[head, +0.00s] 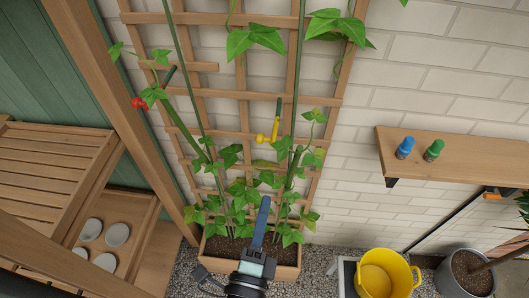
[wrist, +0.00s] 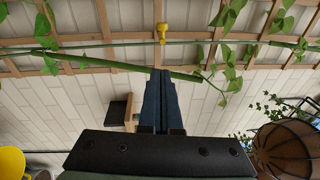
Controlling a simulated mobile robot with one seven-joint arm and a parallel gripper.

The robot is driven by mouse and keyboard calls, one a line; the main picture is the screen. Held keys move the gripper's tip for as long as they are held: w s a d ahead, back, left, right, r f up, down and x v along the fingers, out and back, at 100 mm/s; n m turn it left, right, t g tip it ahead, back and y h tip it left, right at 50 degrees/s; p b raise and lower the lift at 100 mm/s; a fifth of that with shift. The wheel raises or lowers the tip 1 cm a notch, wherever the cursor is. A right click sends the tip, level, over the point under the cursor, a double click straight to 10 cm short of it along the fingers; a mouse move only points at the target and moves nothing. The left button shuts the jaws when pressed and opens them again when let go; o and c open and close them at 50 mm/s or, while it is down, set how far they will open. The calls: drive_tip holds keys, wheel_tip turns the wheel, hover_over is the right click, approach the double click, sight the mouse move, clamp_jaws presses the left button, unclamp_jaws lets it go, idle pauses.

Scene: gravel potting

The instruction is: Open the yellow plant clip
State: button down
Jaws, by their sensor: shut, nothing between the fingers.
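The yellow plant clip (head: 268,137) sits at the right-hand plant stem on the wooden trellis, with a dark handle sticking up beside it. Its yellow part also shows at the top middle of the wrist view (wrist: 162,29). I cannot tell from these frames whether its jaws are open or shut. My gripper (head: 265,200) is below the clip in the head view, in front of the leaves. In the wrist view its blue fingers (wrist: 160,73) are together and empty, pointing toward the clip with a gap between.
A red clip (head: 139,102) is at the left stem. The planter box (head: 286,273) is at the trellis foot. A shelf (head: 460,158) with blue and green items is right. A yellow bucket (head: 407,272) and grey pot (head: 445,281) stand lower right. Leafy stems surround my gripper.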

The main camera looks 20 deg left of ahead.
drive_tip(key=w+a+r+p, duration=0.1)
drive_tip(key=w+a+p, duration=0.3)
drive_tip(key=w, duration=0.7)
drive_tip(key=shift+a, duration=0.6)
drive_tip(key=shift+r, duration=0.1)
